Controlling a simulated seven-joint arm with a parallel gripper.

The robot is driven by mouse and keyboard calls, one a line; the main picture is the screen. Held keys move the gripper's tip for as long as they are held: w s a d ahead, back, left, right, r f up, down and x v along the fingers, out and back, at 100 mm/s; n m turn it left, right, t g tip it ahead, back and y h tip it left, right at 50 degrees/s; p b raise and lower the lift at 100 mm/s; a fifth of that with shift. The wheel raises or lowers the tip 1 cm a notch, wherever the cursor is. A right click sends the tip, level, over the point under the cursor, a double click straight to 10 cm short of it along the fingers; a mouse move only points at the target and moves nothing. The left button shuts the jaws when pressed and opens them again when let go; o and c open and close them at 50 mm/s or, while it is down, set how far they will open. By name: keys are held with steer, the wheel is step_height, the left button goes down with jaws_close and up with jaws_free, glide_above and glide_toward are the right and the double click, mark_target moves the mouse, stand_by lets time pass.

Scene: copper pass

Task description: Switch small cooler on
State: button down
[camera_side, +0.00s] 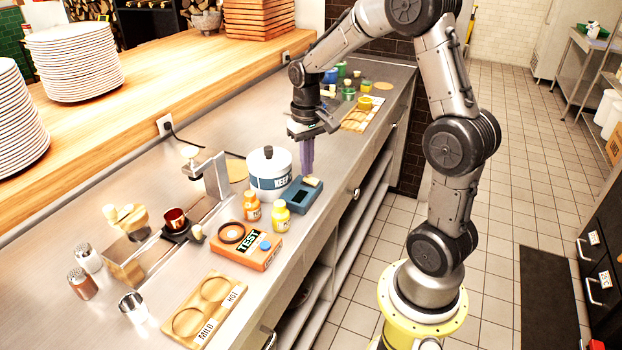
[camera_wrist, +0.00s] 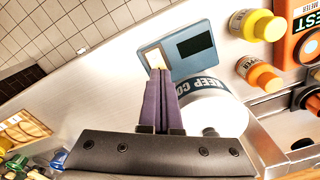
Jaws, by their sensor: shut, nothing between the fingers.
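A small blue box (camera_side: 300,197) with a dark panel and a pale yellow switch-like piece (camera_side: 313,181) lies on the steel counter. In the wrist view the box (camera_wrist: 178,62) is ahead of my fingers, with the yellow piece (camera_wrist: 155,58) at their tips. My gripper (camera_side: 307,171) is shut and empty, its purple fingers pointing down at the yellow piece. I cannot tell whether they touch it. A white pot with a blue band (camera_side: 270,182), lettered "KEEP" and more, stands just left of the box. It also shows beside my fingers in the wrist view (camera_wrist: 215,107). No lit sign shows on the dark panel.
Orange and yellow bottles (camera_side: 281,218) and an orange "TEST" box (camera_side: 246,246) stand close in front of the blue box. A metal stand (camera_side: 212,178) is left of the pot. Green jars and a wooden board (camera_side: 357,119) lie behind my gripper. The counter's front edge is close.

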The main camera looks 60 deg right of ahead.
steer(key=shift+f, duration=0.65)
stand_by(0.3)
steer(key=shift+r, duration=3.55)
